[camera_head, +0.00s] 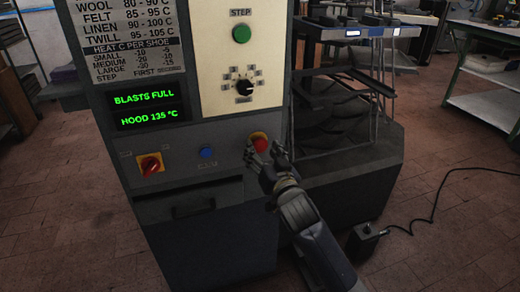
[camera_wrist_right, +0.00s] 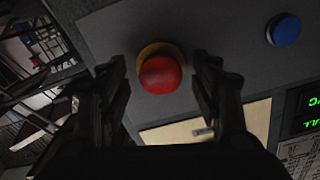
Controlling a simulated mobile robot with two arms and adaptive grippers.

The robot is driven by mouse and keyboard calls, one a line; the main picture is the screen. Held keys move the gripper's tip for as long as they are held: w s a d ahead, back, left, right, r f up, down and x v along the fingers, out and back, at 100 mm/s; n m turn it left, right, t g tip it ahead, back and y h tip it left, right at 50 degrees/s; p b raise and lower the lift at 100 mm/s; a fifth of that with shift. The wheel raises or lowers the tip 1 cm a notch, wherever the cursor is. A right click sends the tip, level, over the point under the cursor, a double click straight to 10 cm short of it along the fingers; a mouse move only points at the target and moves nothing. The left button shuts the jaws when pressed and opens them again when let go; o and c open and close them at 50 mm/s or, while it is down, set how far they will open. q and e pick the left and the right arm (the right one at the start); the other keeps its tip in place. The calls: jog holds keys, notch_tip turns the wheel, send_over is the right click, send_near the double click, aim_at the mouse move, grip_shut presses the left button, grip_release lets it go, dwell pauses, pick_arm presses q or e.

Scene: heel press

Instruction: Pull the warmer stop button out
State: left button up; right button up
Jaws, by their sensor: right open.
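The warmer stop button (camera_head: 260,144) is a red mushroom knob on a yellow ring, on the grey lower panel of the machine. In the right wrist view the red button (camera_wrist_right: 161,75) sits between the two fingers, with the yellow ring partly showing behind it. My right gripper (camera_head: 266,156) is open at the button, one finger on each side. In the wrist view gaps show between the button and both fingers of the gripper (camera_wrist_right: 165,85). How far the fingertips reach past the knob is hard to tell. My left gripper is not in view.
A blue button (camera_head: 206,152) and a red rotary switch on a yellow plate (camera_head: 150,165) lie left on the same panel. Above are a green step button (camera_head: 241,34), a black dial (camera_head: 244,87) and a lit display (camera_head: 148,108). A black pedal box (camera_head: 364,242) with a cable is on the floor.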

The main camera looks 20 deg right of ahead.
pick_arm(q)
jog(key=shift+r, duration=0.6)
pick_arm(e)
jog(key=shift+w, duration=1.1)
